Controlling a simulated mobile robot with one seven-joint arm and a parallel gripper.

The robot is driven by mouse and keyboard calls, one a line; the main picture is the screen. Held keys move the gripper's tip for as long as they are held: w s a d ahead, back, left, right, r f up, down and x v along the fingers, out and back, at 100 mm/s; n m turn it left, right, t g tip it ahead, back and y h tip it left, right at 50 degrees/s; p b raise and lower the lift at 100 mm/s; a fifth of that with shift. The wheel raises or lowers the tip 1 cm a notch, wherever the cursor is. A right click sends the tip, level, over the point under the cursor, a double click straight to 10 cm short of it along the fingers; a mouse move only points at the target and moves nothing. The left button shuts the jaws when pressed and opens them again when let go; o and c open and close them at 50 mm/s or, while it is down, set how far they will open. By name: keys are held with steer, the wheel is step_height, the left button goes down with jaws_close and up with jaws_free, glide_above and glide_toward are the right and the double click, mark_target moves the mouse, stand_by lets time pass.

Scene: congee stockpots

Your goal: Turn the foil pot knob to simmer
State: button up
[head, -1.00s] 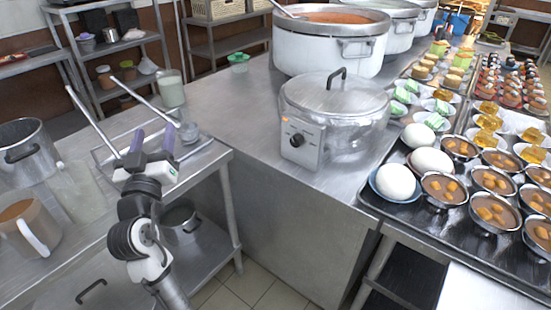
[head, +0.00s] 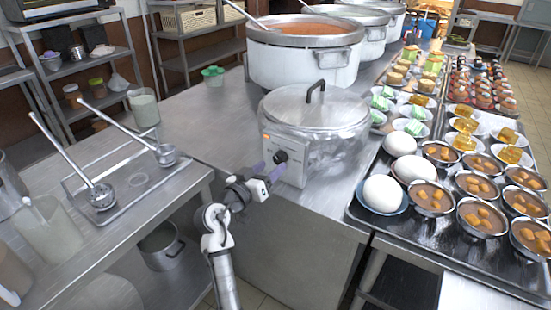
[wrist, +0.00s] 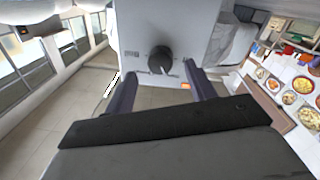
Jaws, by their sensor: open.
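The foil pot (head: 340,120) is a lidded pot wrapped in silvery foil on the steel counter. A pale control box on its front carries the black knob (head: 281,157), which also shows in the wrist view (wrist: 160,60). A light mark on the knob points to the lower right in the wrist view. An orange light sits on the box. My gripper (head: 269,171) is just in front of the box. In the wrist view its two purple fingers (wrist: 158,84) are apart, one to each side below the knob, with nothing between them. I cannot tell whether they touch the box.
A large white stockpot (head: 305,55) with red contents stands behind the foil pot. A black tray (head: 362,213) of eggs and filled bowls lies to the right. A rack with two ladles (head: 101,195) sits on the left table. The counter left of the pot is clear.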

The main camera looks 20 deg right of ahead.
mark_target(277, 161)
steer(key=shift+p+x, duration=0.3)
steer(key=shift+x, duration=1.55)
steer(key=c, duration=1)
steer(key=shift+o, duration=0.2)
steer(key=shift+f, duration=0.1)
steer(key=shift+b, duration=0.55)
